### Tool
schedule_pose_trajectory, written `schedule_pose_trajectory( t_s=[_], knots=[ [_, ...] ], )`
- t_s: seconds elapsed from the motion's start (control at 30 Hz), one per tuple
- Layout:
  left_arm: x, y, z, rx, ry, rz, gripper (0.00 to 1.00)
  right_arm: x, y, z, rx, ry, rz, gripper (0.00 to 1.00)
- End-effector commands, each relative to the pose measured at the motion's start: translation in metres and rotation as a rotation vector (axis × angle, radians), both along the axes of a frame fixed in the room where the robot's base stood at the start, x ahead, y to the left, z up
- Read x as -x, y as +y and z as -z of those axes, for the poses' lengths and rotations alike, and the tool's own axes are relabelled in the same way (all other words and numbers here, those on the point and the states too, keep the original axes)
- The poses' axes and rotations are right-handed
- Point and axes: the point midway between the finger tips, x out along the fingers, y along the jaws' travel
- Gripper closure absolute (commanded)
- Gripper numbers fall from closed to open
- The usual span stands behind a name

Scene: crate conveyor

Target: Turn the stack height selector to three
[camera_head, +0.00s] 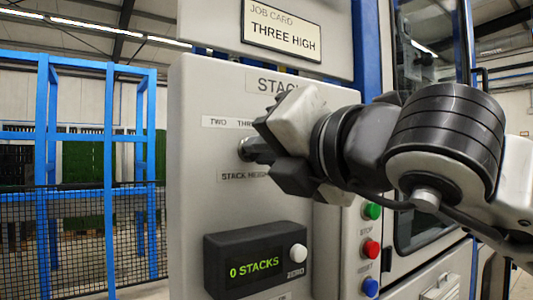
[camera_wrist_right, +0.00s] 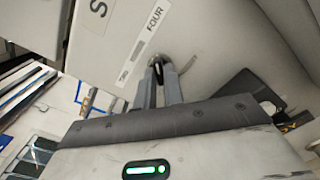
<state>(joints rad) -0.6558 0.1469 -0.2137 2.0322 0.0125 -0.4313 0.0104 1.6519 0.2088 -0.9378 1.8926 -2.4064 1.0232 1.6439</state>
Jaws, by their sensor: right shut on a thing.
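The stack height selector (camera_head: 246,149) is a dark knob on the grey panel (camera_head: 198,250), mostly hidden behind my right gripper in the head view. Labels TWO and part of THREE show above it, and part of a STACK HEIGHT label below. My right gripper (camera_head: 262,150) comes in from the right and is shut on the selector. In the right wrist view the fingers (camera_wrist_right: 158,82) close around the knob (camera_wrist_right: 157,61), near the label FOUR. Which label the knob points to cannot be told. The job card (camera_head: 283,30) reads THREE HIGH. My left gripper is not in view.
Below the selector, a counter box (camera_head: 256,264) reads 0 STACKS and has a white ZERO button (camera_head: 298,253). Green (camera_head: 372,211), red (camera_head: 371,249) and blue (camera_head: 370,287) buttons line the panel's right side. A blue frame with mesh fence (camera_head: 108,150) stands at left.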

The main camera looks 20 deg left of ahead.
Motion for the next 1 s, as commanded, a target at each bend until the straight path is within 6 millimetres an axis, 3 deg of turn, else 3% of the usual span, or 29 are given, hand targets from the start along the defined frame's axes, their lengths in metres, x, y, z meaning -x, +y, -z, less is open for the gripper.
schedule_pose_trajectory(
  t_s=[0.17, 0.6, 1.0],
  knots=[
    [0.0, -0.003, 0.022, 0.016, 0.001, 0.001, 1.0, 0.001, 0.0, 0.008, 0.035, -0.049, -0.002, 1.0],
    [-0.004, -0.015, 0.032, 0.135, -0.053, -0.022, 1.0, 0.001, 0.0, 0.005, 0.247, -0.318, -0.001, 1.0],
    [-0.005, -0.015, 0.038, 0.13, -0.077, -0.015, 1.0, 0.0, 0.0, 0.002, 0.415, -0.532, -0.002, 1.0]
  ],
)
